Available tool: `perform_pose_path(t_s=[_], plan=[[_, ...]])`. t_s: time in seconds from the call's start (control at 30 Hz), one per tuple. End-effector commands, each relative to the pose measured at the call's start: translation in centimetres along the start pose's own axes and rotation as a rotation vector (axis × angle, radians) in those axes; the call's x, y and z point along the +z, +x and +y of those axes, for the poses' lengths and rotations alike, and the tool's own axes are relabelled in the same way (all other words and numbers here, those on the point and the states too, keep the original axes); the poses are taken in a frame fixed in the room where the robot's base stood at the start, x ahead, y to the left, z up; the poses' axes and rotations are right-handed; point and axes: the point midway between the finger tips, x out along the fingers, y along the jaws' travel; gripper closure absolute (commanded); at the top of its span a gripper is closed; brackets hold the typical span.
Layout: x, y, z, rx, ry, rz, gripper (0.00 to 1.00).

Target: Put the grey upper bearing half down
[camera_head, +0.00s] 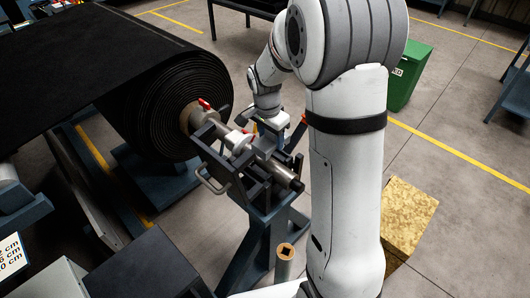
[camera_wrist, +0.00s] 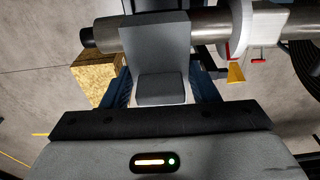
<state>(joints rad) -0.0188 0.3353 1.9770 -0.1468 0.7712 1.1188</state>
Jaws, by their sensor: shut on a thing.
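The grey upper bearing half (camera_wrist: 155,45) is a blocky grey piece in the middle of the wrist view, in front of the steel shaft (camera_wrist: 211,22). My gripper (camera_head: 268,130) is shut on it above the stand (camera_head: 262,212). In the head view the bearing half is small and partly hidden by my gripper, at the shaft near the stand's top. I cannot tell whether it rests on the shaft or hangs just above it. The fingertips are not clear in either view.
A white collar (camera_wrist: 239,28) with a red handle sits on the shaft beside the bearing half. The large black belt roll (camera_head: 165,105) is at the left. A wooden box (camera_head: 408,215) and a green bin (camera_head: 407,78) stand on the floor at the right.

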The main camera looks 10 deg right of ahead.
Motion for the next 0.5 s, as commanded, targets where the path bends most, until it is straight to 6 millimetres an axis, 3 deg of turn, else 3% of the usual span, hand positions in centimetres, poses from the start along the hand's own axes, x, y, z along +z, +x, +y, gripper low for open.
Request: perform_pose_path(t_s=[0.1, 0.5], plan=[[0.4, 2.0, -0.1, 0.001, -0.006, 0.000, 0.87], [1.2, 6.0, -0.3, 0.000, -0.012, -0.001, 0.87]])
